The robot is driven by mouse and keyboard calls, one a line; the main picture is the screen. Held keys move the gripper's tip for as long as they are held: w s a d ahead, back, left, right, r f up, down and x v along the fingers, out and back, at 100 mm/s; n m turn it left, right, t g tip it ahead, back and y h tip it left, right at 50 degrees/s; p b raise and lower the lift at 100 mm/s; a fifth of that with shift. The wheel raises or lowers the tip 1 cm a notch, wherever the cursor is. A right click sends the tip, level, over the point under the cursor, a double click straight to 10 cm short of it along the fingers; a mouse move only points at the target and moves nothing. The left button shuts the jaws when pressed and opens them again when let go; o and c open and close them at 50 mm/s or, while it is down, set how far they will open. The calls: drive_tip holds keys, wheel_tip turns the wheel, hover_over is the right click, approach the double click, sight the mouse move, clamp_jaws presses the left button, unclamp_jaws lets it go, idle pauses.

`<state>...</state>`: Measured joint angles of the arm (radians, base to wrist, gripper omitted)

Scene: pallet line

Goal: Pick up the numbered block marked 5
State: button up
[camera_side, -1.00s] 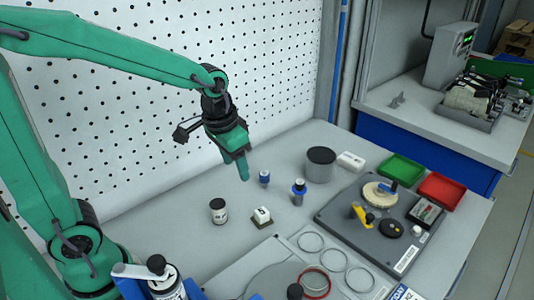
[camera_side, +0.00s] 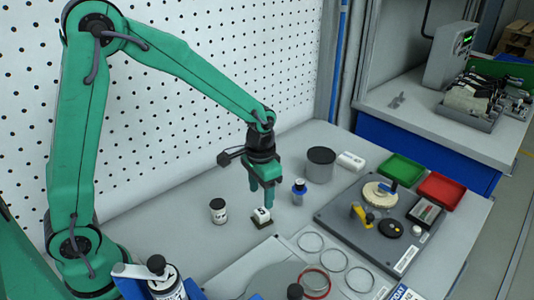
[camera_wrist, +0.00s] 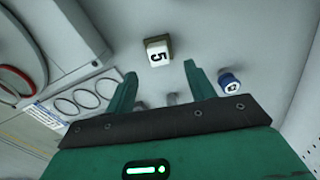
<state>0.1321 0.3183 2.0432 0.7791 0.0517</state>
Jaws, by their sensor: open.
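The block marked 5 (camera_wrist: 157,52) is white on top with a dark 5 and has a brownish base. In the side view the block (camera_side: 261,217) sits on the grey bench, just below the fingertips. My gripper (camera_side: 261,197) points down over it, open and empty, with a small gap to the block visible. In the wrist view the two green fingers of my gripper (camera_wrist: 160,70) are spread apart, and the block shows beyond their tips, roughly centred between them.
A dark-lidded white jar (camera_side: 218,211) stands left of the block. A dark board (camera_side: 335,216) with parts and rings (camera_side: 311,241) lie at front right.

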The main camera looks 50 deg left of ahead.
sight(262, 212)
drive_tip(key=shift+f, duration=1.1)
drive_tip(key=shift+f, duration=0.1)
drive_tip(key=shift+d+f, duration=0.1)
drive_tip(key=shift+f, duration=2.4)
drive_tip(key=c, duration=0.8)
